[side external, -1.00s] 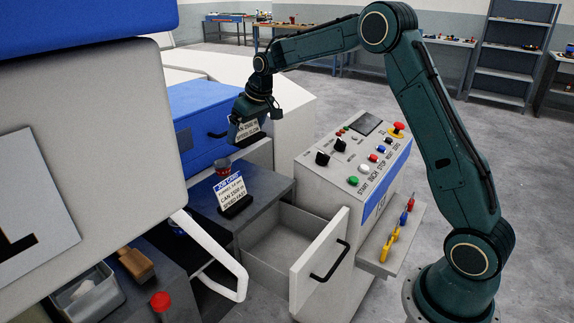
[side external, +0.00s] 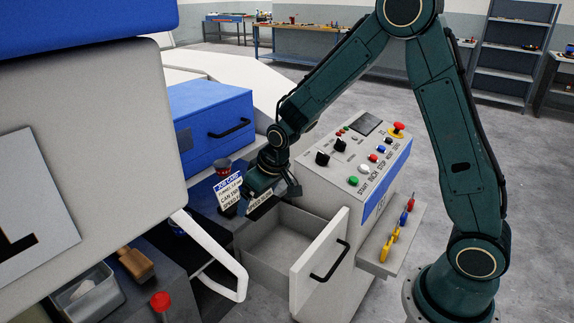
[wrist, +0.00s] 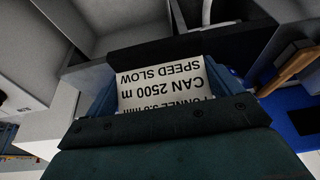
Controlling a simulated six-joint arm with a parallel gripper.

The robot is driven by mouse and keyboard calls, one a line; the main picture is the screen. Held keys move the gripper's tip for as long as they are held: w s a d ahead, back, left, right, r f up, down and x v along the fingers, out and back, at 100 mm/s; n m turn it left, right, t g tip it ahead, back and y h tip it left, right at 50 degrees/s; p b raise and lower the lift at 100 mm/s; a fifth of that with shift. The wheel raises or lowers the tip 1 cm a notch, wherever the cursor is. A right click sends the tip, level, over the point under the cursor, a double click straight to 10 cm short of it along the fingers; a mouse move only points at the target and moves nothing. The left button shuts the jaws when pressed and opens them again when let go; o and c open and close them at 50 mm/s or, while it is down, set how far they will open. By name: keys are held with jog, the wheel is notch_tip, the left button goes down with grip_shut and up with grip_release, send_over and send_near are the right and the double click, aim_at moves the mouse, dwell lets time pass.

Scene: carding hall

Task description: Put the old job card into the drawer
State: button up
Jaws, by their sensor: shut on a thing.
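My gripper (side external: 264,190) is shut on a white job card (side external: 259,203) and holds it near the rear left edge of the open drawer (side external: 322,252). In the wrist view the held card (wrist: 160,84) shows upside down and reads "CAN 2500 m" and "SPEED SLOW"; its top is hidden by the gripper. The drawer is pulled out under the control panel, and the visible part of its inside looks empty. A second job card (side external: 229,192) with a blue heading stands upright on the dark worktop left of my gripper, with its lower part partly out of sight.
A blue box with a black handle (side external: 212,125) stands behind my gripper. The control panel (side external: 365,150), with knobs and buttons, is to the right. A white curved handle (side external: 232,270) sticks out left of the drawer. A brush (side external: 136,263) lies at lower left.

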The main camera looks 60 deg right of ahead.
jog(key=shift+s+a+f, duration=0.2)
jog(key=shift+s+f, duration=0.05)
jog(key=shift+s, duration=0.35)
jog(key=shift+f, duration=0.1)
jog(key=s+f, duration=0.4)
jog(key=f, duration=0.1)
jog(key=shift+s+f, duration=0.1)
dwell(0.4)
jog(key=w+d+f+m+g+h, duration=0.1)
jog(key=d+f+m+h, duration=0.2)
jog(key=d+f+m, duration=0.6)
jog(key=shift+s+x, duration=0.25)
jog(key=shift+x, duration=1.25)
